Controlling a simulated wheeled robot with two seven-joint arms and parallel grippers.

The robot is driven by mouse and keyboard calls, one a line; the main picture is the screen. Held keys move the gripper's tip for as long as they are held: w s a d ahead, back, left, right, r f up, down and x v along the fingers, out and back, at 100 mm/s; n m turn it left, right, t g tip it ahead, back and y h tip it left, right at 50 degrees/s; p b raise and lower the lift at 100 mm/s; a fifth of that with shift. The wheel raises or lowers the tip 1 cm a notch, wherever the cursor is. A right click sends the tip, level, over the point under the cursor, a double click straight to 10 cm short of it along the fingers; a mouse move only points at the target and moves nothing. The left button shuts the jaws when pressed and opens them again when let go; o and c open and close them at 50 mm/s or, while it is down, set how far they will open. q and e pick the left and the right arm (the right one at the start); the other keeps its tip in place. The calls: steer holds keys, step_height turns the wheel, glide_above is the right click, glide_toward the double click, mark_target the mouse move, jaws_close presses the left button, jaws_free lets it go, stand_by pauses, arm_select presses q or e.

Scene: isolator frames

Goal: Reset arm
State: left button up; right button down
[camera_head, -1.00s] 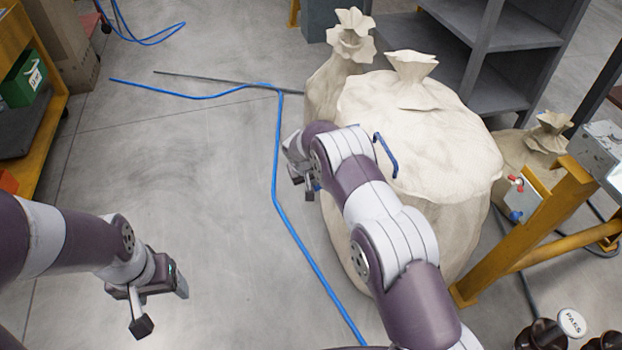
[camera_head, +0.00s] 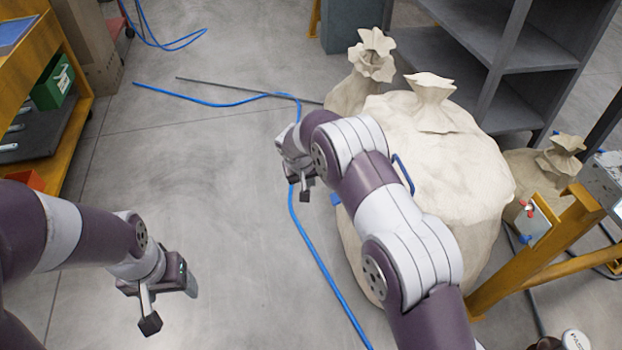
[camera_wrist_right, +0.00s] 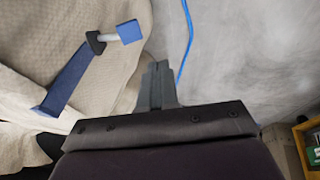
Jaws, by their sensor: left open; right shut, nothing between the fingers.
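My left gripper (camera_head: 172,302) is at the lower left of the head view, above bare floor. Its two fingers stand apart and nothing is between them. My right gripper (camera_head: 304,192) is near the middle of the head view, above the floor at the left side of a large cream sack (camera_head: 440,160). In the right wrist view its fingers (camera_wrist_right: 158,80) are together and hold nothing. A blue bar-shaped thing with a dark and white joint (camera_wrist_right: 68,78) shows against the cream cloth there; part of it also shows in the head view (camera_head: 404,174).
Further cream sacks (camera_head: 352,88) (camera_head: 545,180) stand around the large one. A blue hose (camera_head: 318,255) lies along the floor. Grey shelves (camera_head: 520,60) stand behind, a yellow frame (camera_head: 540,255) at right, a yellow rack with a green box (camera_head: 53,82) at left. The left middle floor is clear.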

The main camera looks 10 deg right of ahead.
steer(key=s+f+n+g, duration=0.2)
steer(key=s, duration=0.5)
steer(key=s+d+r+m+y, duration=0.15)
steer(key=s+r, duration=0.25)
steer(key=s, duration=0.4)
steer(key=s+d+r, duration=0.2)
steer(key=s+r, duration=0.3)
steer(key=s, duration=0.4)
steer(key=s+d+r+m+y, duration=0.15)
steer(key=s+r, duration=0.25)
steer(key=s, duration=0.4)
step_height(320, 180, up, 34)
steer(key=d+p, duration=0.1)
steer(key=p, duration=3.2)
steer(key=shift+w+h, duration=0.25)
steer(key=shift+h, duration=0.05)
steer(key=shift+d, duration=0.1)
